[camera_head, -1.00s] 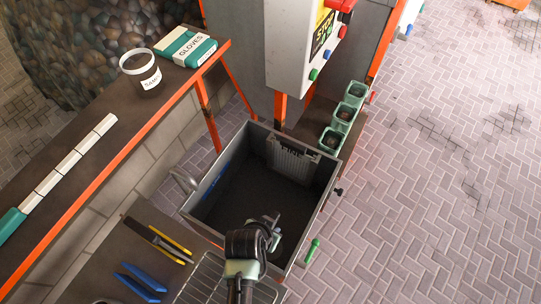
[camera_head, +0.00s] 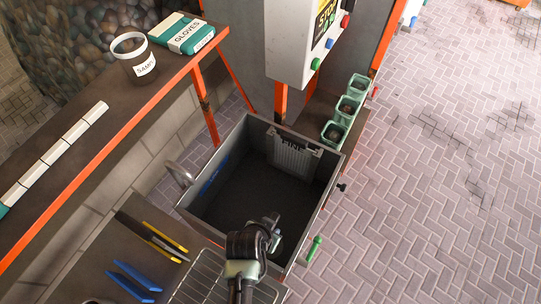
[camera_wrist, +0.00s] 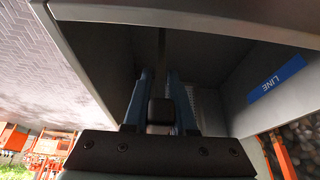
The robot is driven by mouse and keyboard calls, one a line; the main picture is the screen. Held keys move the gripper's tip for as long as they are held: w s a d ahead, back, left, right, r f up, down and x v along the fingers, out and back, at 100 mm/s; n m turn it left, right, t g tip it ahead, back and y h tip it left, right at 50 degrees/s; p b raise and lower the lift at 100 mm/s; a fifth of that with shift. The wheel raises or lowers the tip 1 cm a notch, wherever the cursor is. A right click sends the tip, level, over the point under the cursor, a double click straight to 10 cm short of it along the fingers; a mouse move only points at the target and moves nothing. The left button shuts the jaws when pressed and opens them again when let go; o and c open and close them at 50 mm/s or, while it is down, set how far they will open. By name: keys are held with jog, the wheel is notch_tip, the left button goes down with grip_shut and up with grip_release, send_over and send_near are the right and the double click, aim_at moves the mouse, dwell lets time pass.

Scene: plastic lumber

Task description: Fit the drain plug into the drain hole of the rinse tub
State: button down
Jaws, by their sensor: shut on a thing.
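The rinse tub (camera_head: 333,192) is a deep grey box with a dark floor, right of the counter. My gripper (camera_head: 272,228) is over the near part of the tub, below rim height as far as I can tell. In the wrist view its two blue fingers (camera_wrist: 160,95) are shut on a small dark block (camera_wrist: 160,112), which looks like the drain plug. In the head view my wrist hides the block. The wrist view also shows a tub wall with a blue LINE label (camera_wrist: 277,79). The drain hole is not visible in either view.
A tap (camera_head: 180,174) stands at the tub's left rim. A green-handled lever (camera_head: 314,248) is outside the right wall. A control box (camera_head: 300,45) hangs beyond the tub.

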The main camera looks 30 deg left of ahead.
jog(key=shift+f+b, duration=1.55)
jog(key=shift+f, duration=0.7)
jog(key=c, duration=0.7)
grip_release()
jog(key=shift+o, duration=0.2)
jog(key=shift+r, duration=0.1)
jog(key=v, duration=1.2)
jog(key=shift+s+r, duration=0.15)
jog(key=shift+r, duration=0.2)
